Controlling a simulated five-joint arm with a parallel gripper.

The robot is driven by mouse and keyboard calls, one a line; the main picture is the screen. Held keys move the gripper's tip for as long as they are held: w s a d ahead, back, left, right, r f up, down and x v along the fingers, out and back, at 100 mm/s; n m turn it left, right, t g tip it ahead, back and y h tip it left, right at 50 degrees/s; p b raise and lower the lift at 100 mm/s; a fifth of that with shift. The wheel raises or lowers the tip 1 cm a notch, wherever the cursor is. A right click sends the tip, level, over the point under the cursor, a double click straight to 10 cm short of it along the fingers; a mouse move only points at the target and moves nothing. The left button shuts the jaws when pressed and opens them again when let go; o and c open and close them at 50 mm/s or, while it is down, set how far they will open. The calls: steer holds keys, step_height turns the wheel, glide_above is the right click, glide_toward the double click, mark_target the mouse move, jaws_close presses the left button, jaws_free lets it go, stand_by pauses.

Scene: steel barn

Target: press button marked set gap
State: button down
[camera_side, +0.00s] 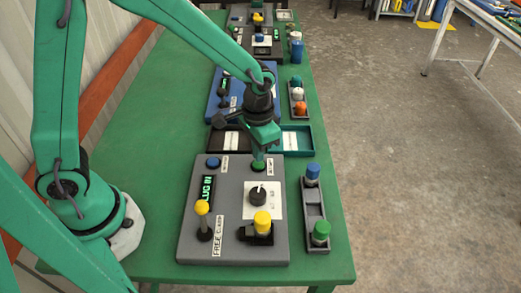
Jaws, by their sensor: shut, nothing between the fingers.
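A grey control panel (190,248) lies on the green table at the near end. Near its far edge are a blue button (213,162) at left and a green button (258,166) at right. Each has a small white label beside it, too small to read, so I cannot tell which is marked set gap. My gripper (259,156) is shut and empty, pointing down right at the green button. Its tip overlaps the button's far side, and I cannot tell whether it touches.
The panel also bears a lit display (208,189), a yellow-knobbed lever (203,210), a black dial (258,196) and a yellow knob (262,222). A dark rack (314,212) with blue and green pegs stands right. Trays (309,139) and a blue panel (213,108) lie beyond.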

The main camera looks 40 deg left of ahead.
steer(key=shift+f, duration=0.95)
stand_by(0.7)
steer(key=shift+r, duration=0.15)
step_height(320, 180, up, 7)
steer(key=shift+r, duration=0.15)
stand_by(1.2)
stand_by(0.6)
steer(key=s+a+r+n+t, duration=0.3)
steer(key=s+a+r+t, duration=0.2)
steer(key=s+a+r, duration=0.7)
steer(key=shift+s+r+t, duration=0.3)
steer(key=shift+s+r, duration=0.1)
steer(key=shift+s, duration=0.8)
